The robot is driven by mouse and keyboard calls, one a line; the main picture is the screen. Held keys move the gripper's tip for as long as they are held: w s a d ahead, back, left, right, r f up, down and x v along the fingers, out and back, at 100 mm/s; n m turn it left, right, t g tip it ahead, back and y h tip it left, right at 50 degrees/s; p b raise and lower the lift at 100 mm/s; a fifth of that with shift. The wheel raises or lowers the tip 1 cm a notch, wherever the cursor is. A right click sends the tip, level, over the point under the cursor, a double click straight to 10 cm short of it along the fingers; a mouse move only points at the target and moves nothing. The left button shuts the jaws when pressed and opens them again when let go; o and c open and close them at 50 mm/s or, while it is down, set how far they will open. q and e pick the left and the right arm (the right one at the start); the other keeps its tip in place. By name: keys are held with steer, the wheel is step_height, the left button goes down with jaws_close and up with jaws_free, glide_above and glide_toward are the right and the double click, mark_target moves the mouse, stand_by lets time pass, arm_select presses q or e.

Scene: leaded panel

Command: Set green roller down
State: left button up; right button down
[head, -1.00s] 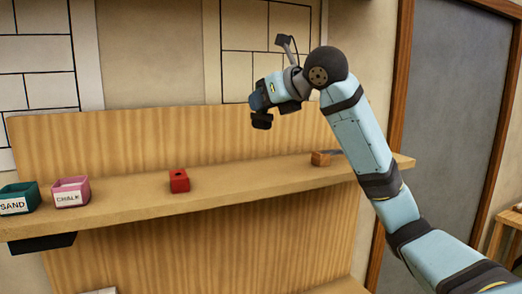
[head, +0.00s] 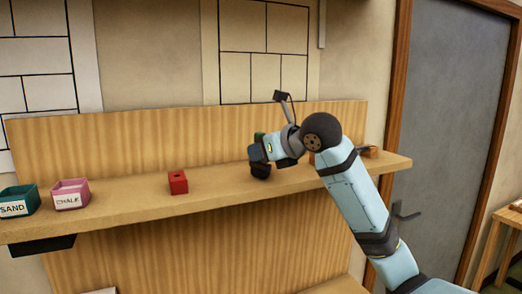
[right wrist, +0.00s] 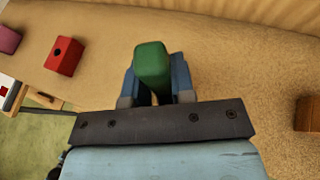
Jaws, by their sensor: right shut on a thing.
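The green roller (right wrist: 152,66) is between the two fingers of my right gripper (right wrist: 155,85) in the right wrist view. The gripper is shut on it. In the head view my right gripper (head: 259,160) is low over the wooden shelf (head: 225,199), right of the red block. Only a small dark green bit of the roller (head: 258,138) shows there. I cannot tell whether the roller touches the shelf. My left gripper is not in view.
A red block with a hole (head: 178,182) stands left of the gripper. A pink CHALK box (head: 70,194) and a teal SAND box (head: 18,201) stand at the left end. A wooden block (right wrist: 308,113) lies to the right. The shelf between is clear.

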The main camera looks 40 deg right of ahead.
steer(key=c, duration=1.4)
jaws_free()
steer(key=shift+f, duration=0.15)
steer(key=o, duration=0.3)
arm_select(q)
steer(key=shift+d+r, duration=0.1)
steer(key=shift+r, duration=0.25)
arm_select(e)
steer(key=shift+o, duration=0.7)
